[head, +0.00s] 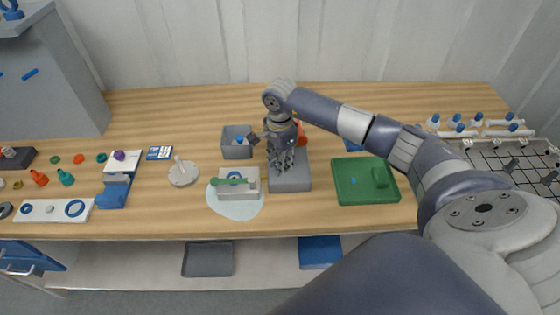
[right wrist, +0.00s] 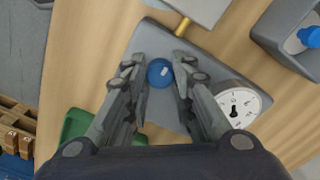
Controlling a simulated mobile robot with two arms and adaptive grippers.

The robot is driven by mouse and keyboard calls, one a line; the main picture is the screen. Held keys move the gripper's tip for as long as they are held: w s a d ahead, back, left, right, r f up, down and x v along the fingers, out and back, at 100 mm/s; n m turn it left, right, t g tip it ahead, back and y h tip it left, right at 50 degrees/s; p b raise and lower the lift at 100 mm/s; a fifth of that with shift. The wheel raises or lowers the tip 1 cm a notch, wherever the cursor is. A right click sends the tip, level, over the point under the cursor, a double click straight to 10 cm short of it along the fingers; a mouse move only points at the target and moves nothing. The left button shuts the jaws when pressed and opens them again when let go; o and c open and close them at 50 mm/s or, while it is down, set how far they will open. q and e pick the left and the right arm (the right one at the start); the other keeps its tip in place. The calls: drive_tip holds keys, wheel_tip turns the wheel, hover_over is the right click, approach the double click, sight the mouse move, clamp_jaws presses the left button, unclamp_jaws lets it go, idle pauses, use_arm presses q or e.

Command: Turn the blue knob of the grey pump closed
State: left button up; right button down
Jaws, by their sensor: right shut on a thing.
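The grey pump (head: 290,183) stands on the table at the middle, mostly under my right gripper in the head view. In the right wrist view the pump's grey top (right wrist: 150,42) carries a round blue knob (right wrist: 160,73) with a small pale mark. My right gripper (head: 284,160) points down at the pump. In the right wrist view my right gripper (right wrist: 160,68) has one finger on each side of the blue knob and is shut on it. The gripper hides the knob in the head view. My left gripper is not in view.
A white dial gauge (right wrist: 240,103) sits beside the knob, and a brass tube (right wrist: 183,27) leaves the pump. A grey bin (head: 237,151) stands behind left. A white block with a green bar (head: 239,193) is left, a green tray (head: 349,188) right.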

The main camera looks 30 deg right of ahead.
drive_tip(key=m+b, duration=0.2)
drive_tip(key=m, duration=0.1)
drive_tip(key=shift+f+b, duration=0.15)
drive_tip(key=shift+b, duration=0.15)
drive_tip(key=m+b, duration=0.3)
drive_tip(key=m, duration=0.2)
drive_tip(key=shift+m, duration=0.4)
drive_tip(key=m+b, duration=0.1)
drive_tip(key=m, duration=0.3)
drive_tip(key=shift+b, duration=0.3)
drive_tip(key=shift+r+m+b, duration=0.2)
drive_tip(key=shift+m+b, duration=0.35)
drive_tip(key=shift+m, duration=1.95)
drive_tip(key=c, duration=1.3)
unclamp_jaws()
drive_tip(key=shift+c, duration=0.2)
